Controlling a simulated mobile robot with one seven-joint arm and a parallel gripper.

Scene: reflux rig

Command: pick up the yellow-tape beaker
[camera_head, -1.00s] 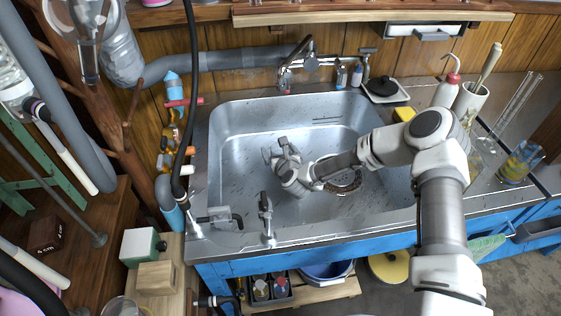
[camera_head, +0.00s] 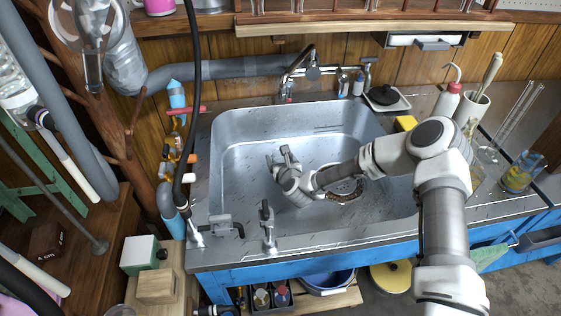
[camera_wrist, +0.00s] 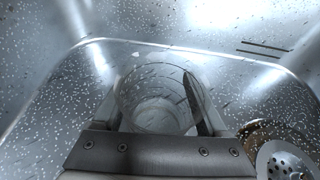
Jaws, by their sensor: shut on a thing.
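My gripper (camera_head: 279,160) is low inside the steel sink. In the wrist view its two fingers (camera_wrist: 160,105) stand on either side of a clear glass beaker (camera_wrist: 158,100) and are shut on it. The beaker's round rim faces the camera and its base shows through the glass. I see no yellow tape on it in either view. In the head view the beaker is too faint to make out beside the gripper. I cannot tell whether its base touches the sink floor.
The sink (camera_head: 235,185) has raised walls around the gripper, and its drain (camera_wrist: 283,163) is at lower right in the wrist view. A tap (camera_head: 290,75) stands behind the sink. A glass with blue and yellow contents (camera_head: 520,172) stands on the right counter.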

